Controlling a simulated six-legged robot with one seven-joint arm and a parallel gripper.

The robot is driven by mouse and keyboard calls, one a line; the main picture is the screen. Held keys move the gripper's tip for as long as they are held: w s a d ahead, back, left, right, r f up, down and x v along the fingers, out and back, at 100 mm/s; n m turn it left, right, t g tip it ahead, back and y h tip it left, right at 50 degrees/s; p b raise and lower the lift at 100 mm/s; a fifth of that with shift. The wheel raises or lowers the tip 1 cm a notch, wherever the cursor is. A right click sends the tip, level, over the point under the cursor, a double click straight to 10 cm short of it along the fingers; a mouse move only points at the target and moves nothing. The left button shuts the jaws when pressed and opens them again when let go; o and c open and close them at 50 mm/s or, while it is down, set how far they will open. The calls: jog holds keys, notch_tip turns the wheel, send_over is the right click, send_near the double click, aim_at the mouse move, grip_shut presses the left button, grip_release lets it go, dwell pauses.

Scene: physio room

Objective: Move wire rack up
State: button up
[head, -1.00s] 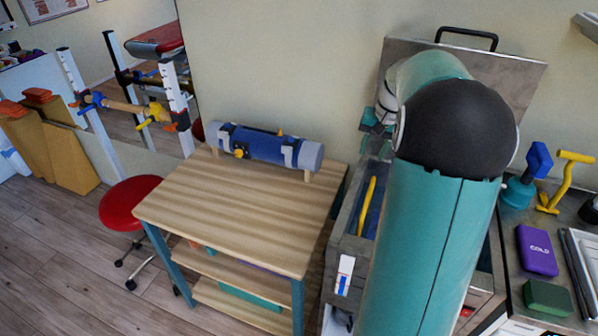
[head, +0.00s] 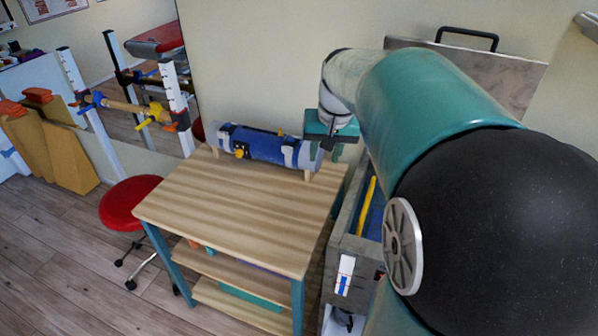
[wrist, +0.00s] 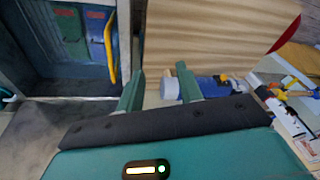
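The open steel tank (head: 345,250) stands right of the wooden table. A yellow bar (head: 366,205), perhaps the wire rack's handle, shows inside it beside something blue. The rack's wires cannot be made out. My gripper (head: 334,150) is above the table's back right corner, left of the tank, by the blue cylinder's right end. In the wrist view my gripper (wrist: 158,78) has its two green fingers apart, with nothing between them.
The wooden table (head: 235,205) carries a blue strapped cylinder (head: 262,148) at its back edge. The tank's raised steel lid (head: 510,85) leans by the wall. A red stool (head: 128,203) stands left of the table. The table's middle is clear.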

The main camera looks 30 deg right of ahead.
jog(key=s+a+n, duration=0.1)
jog(key=s+a, duration=0.1)
jog(key=a, duration=0.2)
jog(key=s+a+r+n+t, duration=0.1)
jog(key=s+a, duration=0.1)
jog(key=a, duration=0.3)
jog(key=shift+s+a+r, duration=0.15)
jog(key=shift+s+r, duration=0.05)
jog(key=shift+s, duration=0.15)
